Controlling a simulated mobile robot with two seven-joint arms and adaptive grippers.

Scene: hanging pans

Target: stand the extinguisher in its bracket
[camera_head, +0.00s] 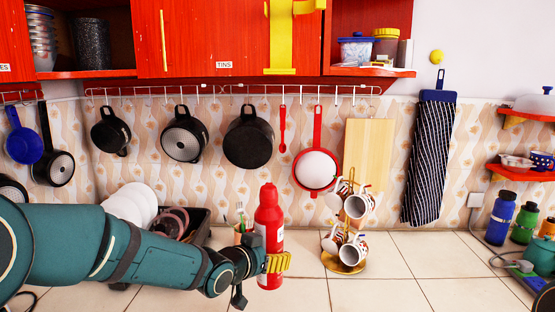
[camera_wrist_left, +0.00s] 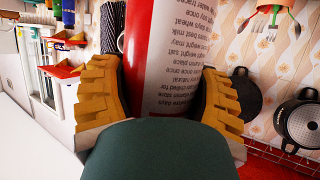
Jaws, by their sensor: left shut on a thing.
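The red extinguisher (camera_head: 269,218) with a white label is upright above the white tiled counter, near the middle of the head view. My left gripper (camera_head: 277,263) is shut around its lower body. In the left wrist view the yellow fingers of my left gripper (camera_wrist_left: 160,90) press on both sides of the extinguisher (camera_wrist_left: 172,50), whose label text appears upside down. Whether its base touches the counter I cannot tell. The yellow bracket (camera_head: 280,45) is fixed on the red cabinet front, above and slightly right of the extinguisher; its top is cut off. My right gripper is not in view.
A mug tree (camera_head: 350,262) with several mugs stands just right of the extinguisher. Several pans hang from a rail (camera_head: 220,90) below the cabinets (camera_head: 205,40). A dish rack (camera_head: 195,228) stands behind my left arm. Bottles (camera_head: 501,216) stand far right.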

